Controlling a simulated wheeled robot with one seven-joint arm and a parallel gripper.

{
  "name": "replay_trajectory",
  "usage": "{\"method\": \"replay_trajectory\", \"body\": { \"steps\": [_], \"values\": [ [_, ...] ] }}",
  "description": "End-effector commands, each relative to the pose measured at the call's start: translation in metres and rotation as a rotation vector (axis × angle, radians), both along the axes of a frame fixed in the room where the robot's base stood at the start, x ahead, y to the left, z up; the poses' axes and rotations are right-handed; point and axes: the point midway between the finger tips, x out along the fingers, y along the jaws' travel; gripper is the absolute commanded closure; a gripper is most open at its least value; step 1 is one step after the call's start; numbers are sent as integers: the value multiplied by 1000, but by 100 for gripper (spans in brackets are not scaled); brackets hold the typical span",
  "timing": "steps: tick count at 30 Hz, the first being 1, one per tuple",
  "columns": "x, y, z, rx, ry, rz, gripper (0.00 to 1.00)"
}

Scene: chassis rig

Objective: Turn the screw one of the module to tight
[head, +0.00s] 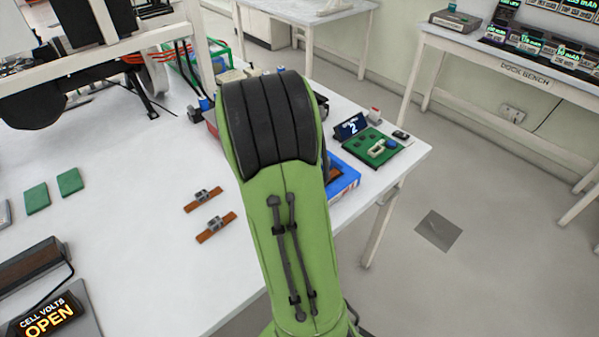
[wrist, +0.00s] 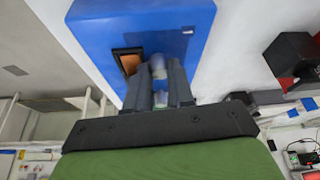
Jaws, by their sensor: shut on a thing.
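The blue module (wrist: 140,30) fills the upper middle of the wrist view, with a brown rectangular patch on its face. My gripper (wrist: 158,70) is at this face, its fingers shut on a pale grey, rounded piece that looks like screw one (wrist: 158,62). How far the screw is turned does not show. In the head view, part of a blue box, probably the module (head: 343,181), shows right of my green arm. My arm hides the gripper and screw there.
The white table (head: 130,215) holds two brown strips with grey clips (head: 209,213) and green pads (head: 70,182) at left. A green board (head: 372,150) and a dark sign with a 2 (head: 350,127) stand near the right edge. Open floor (head: 450,280) lies right.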

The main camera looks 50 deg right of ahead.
Motion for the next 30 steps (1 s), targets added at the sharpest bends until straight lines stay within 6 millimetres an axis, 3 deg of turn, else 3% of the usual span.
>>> {"method": "replay_trajectory", "body": {
  "steps": [15, 30],
  "values": [
    [3, 0, -1, 3, 1, -408, 100],
    [3, 0, -1, 4, 1, -537, 100]
  ]
}}
